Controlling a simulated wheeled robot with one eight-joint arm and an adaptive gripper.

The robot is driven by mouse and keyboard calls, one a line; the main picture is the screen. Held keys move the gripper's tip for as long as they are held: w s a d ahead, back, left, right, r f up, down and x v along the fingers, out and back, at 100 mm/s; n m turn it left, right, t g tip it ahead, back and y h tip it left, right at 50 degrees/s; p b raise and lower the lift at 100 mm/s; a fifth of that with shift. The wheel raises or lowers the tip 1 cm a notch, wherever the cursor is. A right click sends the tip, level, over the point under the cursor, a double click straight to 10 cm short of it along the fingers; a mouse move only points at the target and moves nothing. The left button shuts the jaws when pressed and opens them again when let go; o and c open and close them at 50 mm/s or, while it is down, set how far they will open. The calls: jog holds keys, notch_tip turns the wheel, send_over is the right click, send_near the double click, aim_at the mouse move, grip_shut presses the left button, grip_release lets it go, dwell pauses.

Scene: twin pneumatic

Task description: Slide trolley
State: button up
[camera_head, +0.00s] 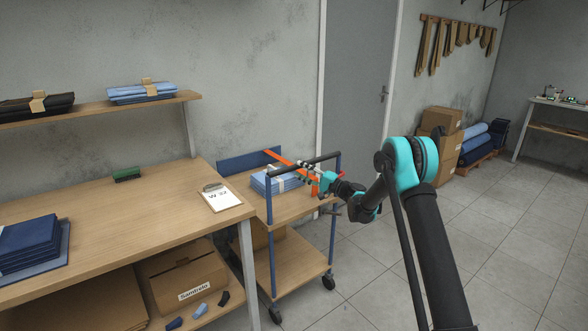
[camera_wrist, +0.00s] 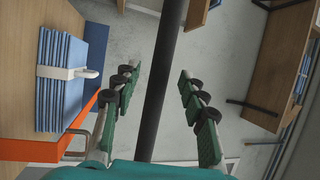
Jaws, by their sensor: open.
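The trolley (camera_head: 300,266) has wooden shelves, blue posts and black wheels, and stands against the right end of the workbench. Its dark handle bar (camera_head: 305,158) runs across the top of the near posts. A stack of folded blue cloths (camera_head: 274,181) lies on its upper shelf. My gripper (camera_head: 308,168) is at the handle bar, reaching in from the right. In the wrist view, the dark bar (camera_wrist: 162,75) runs lengthwise between the two open fingers, with a visible gap on both sides. The banded blue stack (camera_wrist: 62,75) shows at left there. Exact finger depth around the bar is unclear.
The workbench (camera_head: 130,220) stands left of the trolley, with a clipboard (camera_head: 219,197) near its edge. A grey door (camera_head: 358,90) is behind the trolley. Cardboard boxes (camera_head: 441,122) and blue rolls stand at the back right. The tiled floor at right is clear.

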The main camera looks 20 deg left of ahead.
aim_at(297, 168)
jog(key=shift+x, duration=2)
jog(key=shift+c, duration=0.2)
grip_shut()
